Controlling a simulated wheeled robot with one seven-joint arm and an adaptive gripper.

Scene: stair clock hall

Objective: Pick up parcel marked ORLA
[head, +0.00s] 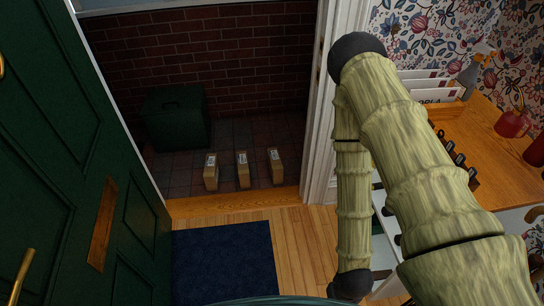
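Three small brown parcels stand in a row on the dark tiled floor beyond the open doorway: a left parcel (211,172), a middle parcel (242,170) and a right parcel (275,167). Each has a white label with dark marks on its top. The marks are too small to read, so I cannot tell which is marked ORLA. My arm crosses the right side of the head view, bending up and then down to a dark joint at the bottom edge. My gripper is not in view.
A green door (60,150) stands open at left. A wooden threshold (235,201) and dark blue mat (222,262) lie before the parcels. A dark green box (175,118) stands behind left. A wooden table (490,125) with upright envelopes (430,84) and a red object (512,123) is at right.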

